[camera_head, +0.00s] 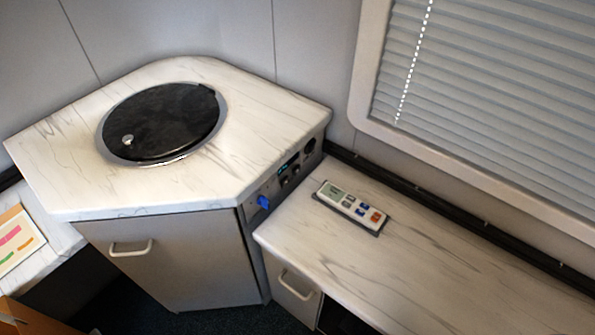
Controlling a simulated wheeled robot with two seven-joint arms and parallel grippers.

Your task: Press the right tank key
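A control panel (274,184) is set in the right side face of the corner cabinet. It carries a bright blue knob (263,202), a small lit blue display (287,165) with dark controls beside it, and a round dark socket (310,146). A light grey handset (350,206) with a small screen and several blue and red-orange keys lies on the right counter. No labels are readable, so I cannot tell which key is the right tank key. Neither of my grippers shows in this view.
The corner cabinet's marbled top (260,118) holds a round black lid (162,121). The right counter (420,270) is otherwise clear. A blind-covered window (490,90) is above it. A paper with coloured marks (16,240) lies at left; a brown object (25,318) is below.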

